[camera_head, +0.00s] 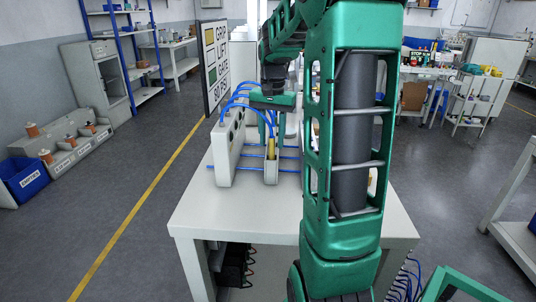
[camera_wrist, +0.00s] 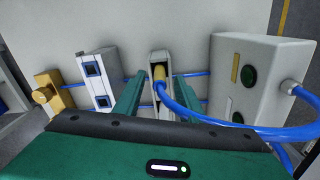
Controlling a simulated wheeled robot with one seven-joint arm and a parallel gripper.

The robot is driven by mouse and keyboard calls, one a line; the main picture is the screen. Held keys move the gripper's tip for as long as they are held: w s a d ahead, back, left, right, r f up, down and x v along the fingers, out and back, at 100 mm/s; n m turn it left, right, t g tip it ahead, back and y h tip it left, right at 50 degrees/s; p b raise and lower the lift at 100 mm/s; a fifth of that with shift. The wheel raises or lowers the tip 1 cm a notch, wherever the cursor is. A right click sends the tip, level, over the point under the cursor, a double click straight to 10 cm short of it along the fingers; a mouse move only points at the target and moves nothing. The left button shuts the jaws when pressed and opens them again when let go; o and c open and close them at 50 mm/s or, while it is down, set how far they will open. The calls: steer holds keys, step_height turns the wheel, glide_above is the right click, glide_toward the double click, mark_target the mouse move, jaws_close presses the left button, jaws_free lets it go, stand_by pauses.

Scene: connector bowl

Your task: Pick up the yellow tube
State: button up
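The yellow tube (camera_wrist: 159,73) stands upright in a narrow grey holder (camera_wrist: 158,57) in the wrist view, with a blue cable leaving its upper end. In the head view the yellow tube (camera_head: 271,148) shows in the small holder (camera_head: 271,172) on the table. My gripper (camera_wrist: 159,80) is open, with one green finger to the left of the tube and one to the right. No grip on the tube shows. In the head view my gripper (camera_head: 272,122) is above the holder, partly hidden by cables and my arm.
A white block (camera_wrist: 99,80) with blue-framed ports and a yellow part (camera_wrist: 48,92) are left. Blue cables loop near the right finger. The table (camera_head: 225,215) is clear in front.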

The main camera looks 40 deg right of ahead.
steer(key=shift+f, duration=0.7)
steer(key=shift+c, duration=0.6)
jaws_close()
